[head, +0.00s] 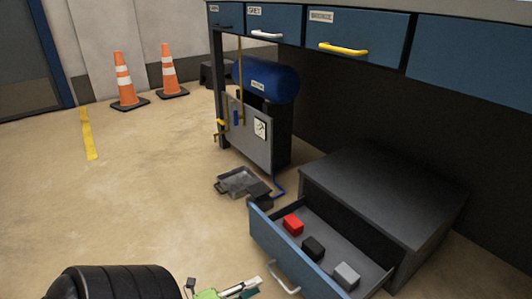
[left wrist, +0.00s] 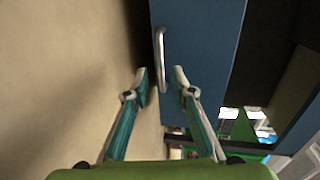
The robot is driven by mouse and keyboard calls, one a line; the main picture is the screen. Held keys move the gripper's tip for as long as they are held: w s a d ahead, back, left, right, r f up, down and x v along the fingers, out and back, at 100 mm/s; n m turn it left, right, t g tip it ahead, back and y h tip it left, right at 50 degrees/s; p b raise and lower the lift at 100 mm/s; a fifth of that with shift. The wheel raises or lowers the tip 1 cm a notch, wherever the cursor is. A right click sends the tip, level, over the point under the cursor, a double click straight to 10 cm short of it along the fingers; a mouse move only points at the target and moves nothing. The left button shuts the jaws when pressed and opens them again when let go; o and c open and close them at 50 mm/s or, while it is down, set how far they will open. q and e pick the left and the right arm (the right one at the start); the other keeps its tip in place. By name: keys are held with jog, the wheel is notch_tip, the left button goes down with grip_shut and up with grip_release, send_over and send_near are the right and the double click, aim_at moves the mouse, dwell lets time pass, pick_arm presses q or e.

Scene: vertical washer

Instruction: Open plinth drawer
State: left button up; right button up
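The plinth drawer (head: 300,255) is a low blue-fronted drawer, pulled out of a dark grey plinth box (head: 385,185) on the floor. It holds a red block (head: 293,225), a black block (head: 313,248) and a grey block (head: 346,276). Its silver handle (head: 283,281) is on the front. My left gripper (head: 252,287) is at the bottom edge of the head view, just left of the handle. In the left wrist view my left gripper (left wrist: 161,78) is open, with the handle (left wrist: 162,50) in the gap between its fingertips, apparently touching neither. My right gripper is not in view.
A workbench with blue drawers (head: 365,50) overhangs the plinth. A blue tank (head: 268,80) on a grey unit and a metal tray (head: 237,181) stand behind the drawer. A black tyre (head: 115,283) is at bottom left. Floor at left is clear up to two cones (head: 124,85).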

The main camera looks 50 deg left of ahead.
pick_arm(q)
jog(key=v, duration=0.3)
jog(key=shift+s, duration=0.1)
jog(key=shift+d+r, duration=0.1)
dwell(0.4)
